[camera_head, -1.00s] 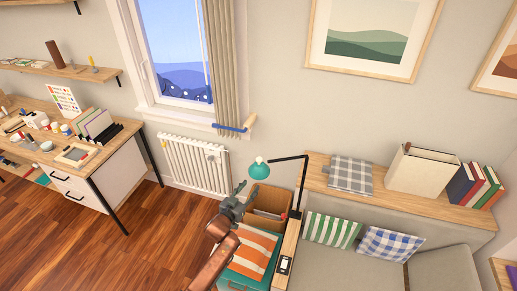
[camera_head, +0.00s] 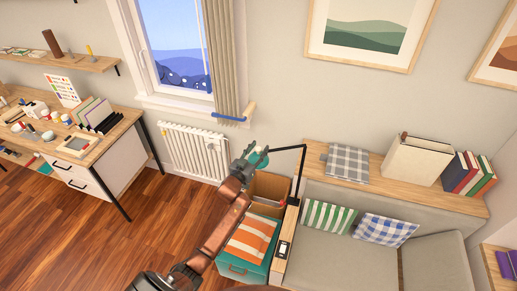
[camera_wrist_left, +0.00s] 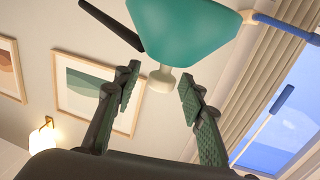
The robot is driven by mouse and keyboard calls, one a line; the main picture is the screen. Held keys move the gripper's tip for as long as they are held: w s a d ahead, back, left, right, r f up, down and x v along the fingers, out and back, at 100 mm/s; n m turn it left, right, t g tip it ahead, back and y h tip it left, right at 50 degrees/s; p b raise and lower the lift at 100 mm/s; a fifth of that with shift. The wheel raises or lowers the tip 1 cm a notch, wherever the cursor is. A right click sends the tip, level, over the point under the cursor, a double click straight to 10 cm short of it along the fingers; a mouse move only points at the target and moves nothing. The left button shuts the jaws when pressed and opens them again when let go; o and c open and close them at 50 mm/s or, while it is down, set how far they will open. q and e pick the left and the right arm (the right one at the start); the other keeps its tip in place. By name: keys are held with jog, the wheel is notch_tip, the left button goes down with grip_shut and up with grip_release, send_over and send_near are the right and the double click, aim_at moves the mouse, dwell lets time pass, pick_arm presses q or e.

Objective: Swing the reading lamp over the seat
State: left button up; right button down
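The reading lamp has a teal shade (camera_wrist_left: 185,35) with a cream knob (camera_wrist_left: 161,80) at its tip. In the head view its black arm (camera_head: 290,148) runs left from a post on the wooden ledge, and the shade is partly hidden by my gripper. My left gripper (camera_head: 250,160) is at the shade. In the wrist view its fingers (camera_wrist_left: 158,95) are spread apart on either side of the knob, with gaps, not closed on it. The seat (camera_head: 335,250) is a grey sofa to the right of the lamp. My right gripper is not in view.
A cardboard box (camera_head: 270,187) and a teal chest (camera_head: 232,268) with an orange striped cloth (camera_head: 250,240) stand below the lamp. A radiator (camera_head: 195,152) is behind. Books and a box file (camera_head: 420,160) stand on the sofa ledge (camera_head: 390,187).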

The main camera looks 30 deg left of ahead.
pick_arm(q)
jog(key=shift+c, duration=0.2)
grip_shut()
dwell(0.3)
